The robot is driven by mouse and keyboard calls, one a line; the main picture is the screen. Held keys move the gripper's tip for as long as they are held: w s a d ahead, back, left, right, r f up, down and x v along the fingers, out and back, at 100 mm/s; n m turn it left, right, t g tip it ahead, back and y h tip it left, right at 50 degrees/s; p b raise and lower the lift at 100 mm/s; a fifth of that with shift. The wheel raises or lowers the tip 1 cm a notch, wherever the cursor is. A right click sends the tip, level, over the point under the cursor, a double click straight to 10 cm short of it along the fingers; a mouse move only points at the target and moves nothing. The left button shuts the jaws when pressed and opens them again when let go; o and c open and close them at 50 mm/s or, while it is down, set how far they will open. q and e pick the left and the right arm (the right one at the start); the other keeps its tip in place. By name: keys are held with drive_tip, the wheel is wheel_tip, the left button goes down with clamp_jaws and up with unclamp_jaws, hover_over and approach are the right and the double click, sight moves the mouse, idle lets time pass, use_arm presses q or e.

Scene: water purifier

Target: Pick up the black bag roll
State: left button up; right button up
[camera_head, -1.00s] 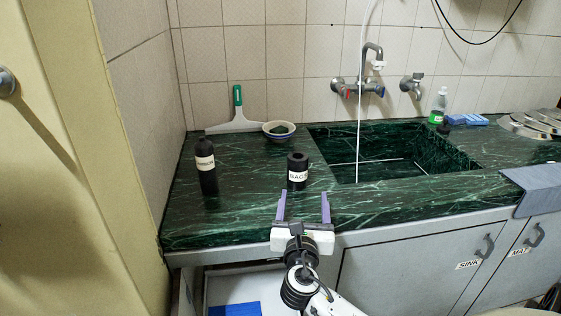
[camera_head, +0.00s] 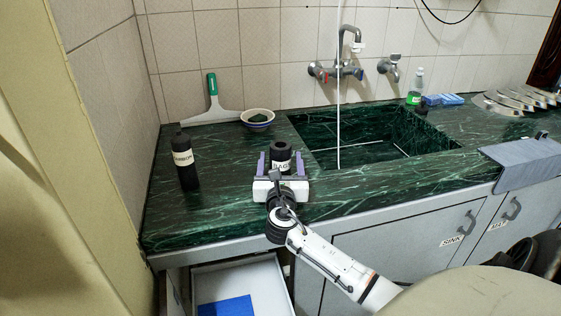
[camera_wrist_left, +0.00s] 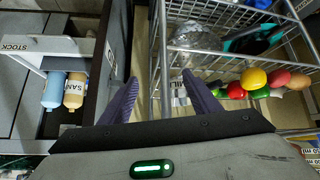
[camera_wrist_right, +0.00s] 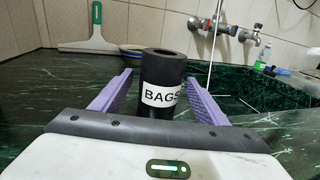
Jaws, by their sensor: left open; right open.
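The black bag roll (camera_head: 281,153) stands upright on the green marble counter, with a white label reading BAGS. In the right wrist view the roll (camera_wrist_right: 162,75) stands between the two purple fingers, with a visible space on each side. My right gripper (camera_head: 281,163) is open around the roll, and its palm is close to the counter's front part. The lower part of the roll is partly hidden by the gripper in the head view. My left gripper (camera_wrist_left: 157,100) is open and empty, away from the counter, above a wire rack (camera_wrist_left: 215,50) with colourful produce.
A black labelled bottle (camera_head: 185,160) stands left of the roll. A bowl (camera_head: 257,118) and a green-handled squeegee (camera_head: 212,98) are behind it. The sink (camera_head: 365,140) opens to the right. An open drawer (camera_head: 240,275) with a blue item is below the counter.

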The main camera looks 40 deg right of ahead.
drive_tip(key=shift+w+d, duration=0.1)
drive_tip(key=shift+d, duration=0.05)
drive_tip(key=c, duration=1.2)
